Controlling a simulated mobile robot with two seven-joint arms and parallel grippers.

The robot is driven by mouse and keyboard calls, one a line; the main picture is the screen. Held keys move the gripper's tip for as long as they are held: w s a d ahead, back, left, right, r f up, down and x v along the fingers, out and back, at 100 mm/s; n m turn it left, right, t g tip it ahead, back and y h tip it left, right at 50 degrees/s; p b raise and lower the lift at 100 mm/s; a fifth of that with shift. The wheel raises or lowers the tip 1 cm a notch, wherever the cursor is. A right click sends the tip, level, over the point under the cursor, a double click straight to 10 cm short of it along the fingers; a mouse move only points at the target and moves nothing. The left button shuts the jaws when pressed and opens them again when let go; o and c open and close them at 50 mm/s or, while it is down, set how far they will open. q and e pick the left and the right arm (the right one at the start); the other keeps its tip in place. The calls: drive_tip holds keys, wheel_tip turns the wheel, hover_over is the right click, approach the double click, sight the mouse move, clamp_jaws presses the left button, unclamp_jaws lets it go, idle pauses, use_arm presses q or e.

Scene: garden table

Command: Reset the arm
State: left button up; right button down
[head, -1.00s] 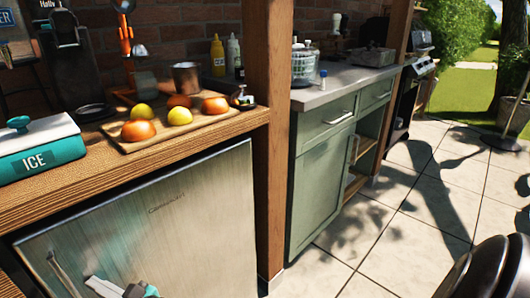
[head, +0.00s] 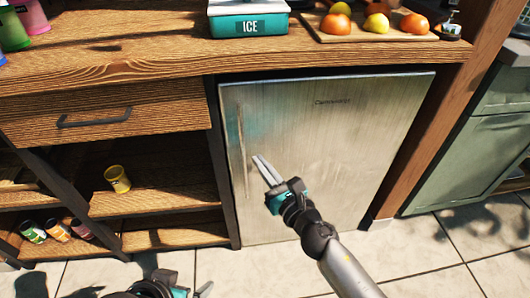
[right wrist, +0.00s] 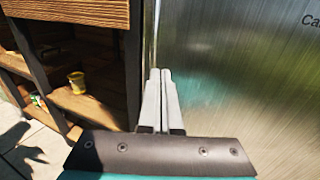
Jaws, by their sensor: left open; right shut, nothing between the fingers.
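My right gripper (head: 265,170) is in front of the steel fridge door (head: 330,150), near its long vertical handle (head: 241,145). Its fingers are shut with nothing between them. In the right wrist view the two fingers (right wrist: 160,75) lie side by side, pointing at the door's left side. I cannot tell whether they touch it. The door is shut. My left gripper (head: 190,291) is low at the bottom edge of the head view, open and empty, partly cut off by the frame.
Left of the fridge are a drawer (head: 100,118) and open shelves with a yellow cup (head: 118,179) and several jars. Tiled floor (head: 385,255) is free at the lower right.

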drive_tip(key=s, duration=0.6)
drive_tip(key=shift+s+d, duration=0.25)
drive_tip(key=shift+s, duration=0.1)
drive_tip(key=shift+d, duration=0.1)
